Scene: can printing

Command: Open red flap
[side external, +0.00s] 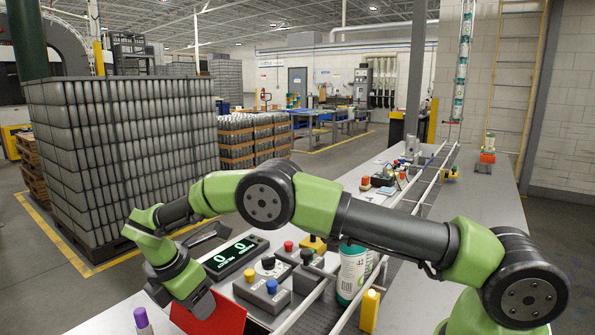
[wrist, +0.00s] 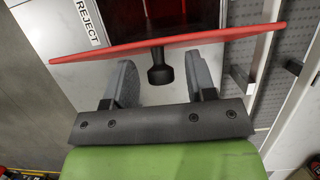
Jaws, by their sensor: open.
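The red flap (side external: 222,316) shows at the bottom of the side view, beside my gripper (side external: 192,300). In the wrist view the flap (wrist: 215,40) spans the picture as a thin, slightly slanted red panel. A black knob (wrist: 160,74) sticks out of it toward me. My gripper (wrist: 160,82) is open, with one grey finger on each side of the knob and a visible gap to each. The fingertips reach close to the flap; I cannot tell whether they touch it.
A REJECT label (wrist: 85,15) is left of the flap. A digital display (side external: 230,256) and button boxes (side external: 263,293) stand beside my gripper. A green-and-white can (side external: 350,275), a yellow post (side external: 369,310) and conveyor rails (side external: 425,180) lie to the right. A purple-capped marker (side external: 142,320) is at front left.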

